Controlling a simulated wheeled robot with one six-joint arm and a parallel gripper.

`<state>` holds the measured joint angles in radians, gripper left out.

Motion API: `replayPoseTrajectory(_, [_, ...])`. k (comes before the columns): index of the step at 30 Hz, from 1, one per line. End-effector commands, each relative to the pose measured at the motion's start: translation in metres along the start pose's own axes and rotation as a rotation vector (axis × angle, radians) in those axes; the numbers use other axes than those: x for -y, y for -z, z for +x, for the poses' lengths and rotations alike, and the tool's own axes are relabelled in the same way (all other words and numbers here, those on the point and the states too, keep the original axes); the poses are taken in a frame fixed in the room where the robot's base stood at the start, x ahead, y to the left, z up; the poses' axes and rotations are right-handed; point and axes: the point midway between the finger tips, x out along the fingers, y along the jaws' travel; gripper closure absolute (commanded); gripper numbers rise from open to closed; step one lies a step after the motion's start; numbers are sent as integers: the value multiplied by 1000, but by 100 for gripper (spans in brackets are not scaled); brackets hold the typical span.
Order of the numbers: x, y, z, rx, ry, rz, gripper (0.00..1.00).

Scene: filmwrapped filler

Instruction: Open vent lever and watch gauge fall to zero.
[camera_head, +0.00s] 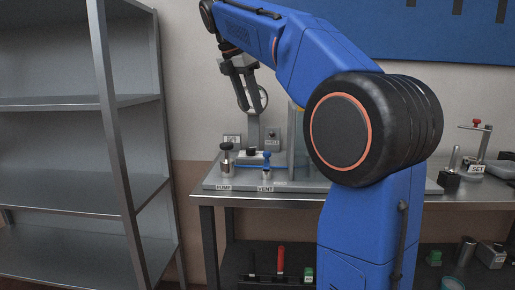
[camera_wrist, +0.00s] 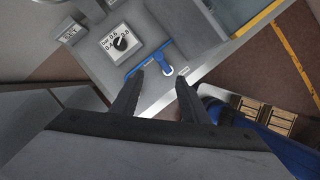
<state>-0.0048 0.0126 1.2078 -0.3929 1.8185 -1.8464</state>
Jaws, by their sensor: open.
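The blue vent lever (camera_head: 266,161) stands on the grey fixture by the VENT label (camera_head: 265,189). In the wrist view the lever (camera_wrist: 147,61) lies just beyond my fingertips, with its pale-tipped post near the right finger. My gripper (camera_head: 251,107) is open and empty above the fixture. In the wrist view my gripper (camera_wrist: 158,79) has its two fingers spread, apart from the lever as far as I can tell. A round rim, perhaps the gauge (camera_head: 263,97), is partly hidden behind my gripper in the head view; its reading cannot be seen.
A square dial plate (camera_wrist: 108,45) with a black knob sits beside the lever. Metal shelving (camera_head: 65,105) is at left. The bench (camera_head: 208,200) holds another fixture with a SET label (camera_head: 477,169) at right.

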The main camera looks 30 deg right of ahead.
Motion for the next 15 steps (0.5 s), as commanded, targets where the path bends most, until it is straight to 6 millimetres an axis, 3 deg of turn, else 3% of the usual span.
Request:
replayPoseTrajectory(7, [-4, -4, 6, 5, 9, -30, 59])
replayPoseTrajectory(15, [-3, -4, 49, 4, 11, -29, 59])
